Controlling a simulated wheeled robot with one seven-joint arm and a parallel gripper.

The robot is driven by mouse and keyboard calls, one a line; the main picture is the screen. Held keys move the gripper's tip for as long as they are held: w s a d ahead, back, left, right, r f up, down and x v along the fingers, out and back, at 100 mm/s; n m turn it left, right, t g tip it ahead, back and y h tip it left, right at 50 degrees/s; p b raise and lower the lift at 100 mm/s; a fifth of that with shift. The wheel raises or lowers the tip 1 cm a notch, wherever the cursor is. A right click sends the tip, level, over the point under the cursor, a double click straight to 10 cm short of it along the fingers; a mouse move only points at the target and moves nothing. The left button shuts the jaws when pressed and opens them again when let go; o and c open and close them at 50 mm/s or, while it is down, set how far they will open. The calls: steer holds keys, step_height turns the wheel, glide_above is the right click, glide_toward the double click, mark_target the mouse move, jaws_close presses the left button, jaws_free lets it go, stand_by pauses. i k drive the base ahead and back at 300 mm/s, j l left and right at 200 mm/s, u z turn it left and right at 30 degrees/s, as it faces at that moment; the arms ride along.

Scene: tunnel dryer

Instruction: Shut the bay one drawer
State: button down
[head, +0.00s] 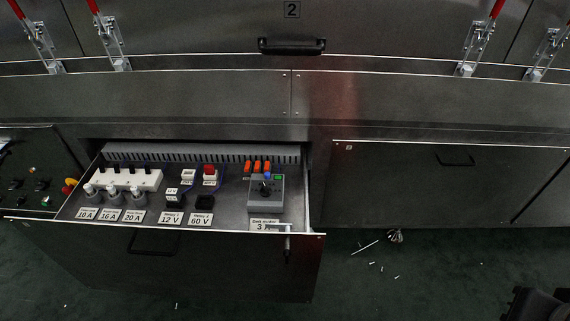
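One wide grey metal drawer (200,229) stands pulled out from the lower cabinet, left of the middle. Its front has a black bar handle (153,243). Inside are labelled electrical parts: several knob-like fuses (112,197), relays and a grey box with a blue-topped lever (266,196). A small metal lever or rod (287,238) sits at the right of the drawer's front rim. I cannot read a bay one label on it. A dark shape at the lower right edge, perhaps my gripper (535,304), is cut off and apart from the drawer; its fingers are unclear.
A closed cabinet front (440,185) with a black handle is at the right. A control panel (38,175) with buttons is at the left. Above is the panel marked 2 (291,10), with red-handled clamps. Small debris (383,268) lies on the dark green floor, which is otherwise clear.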

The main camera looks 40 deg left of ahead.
mark_target(224, 260)
steer(key=u, duration=2.7)
steer(key=i+u, duration=0.25)
steer(key=i+j, duration=0.05)
steer(key=i, duration=0.05)
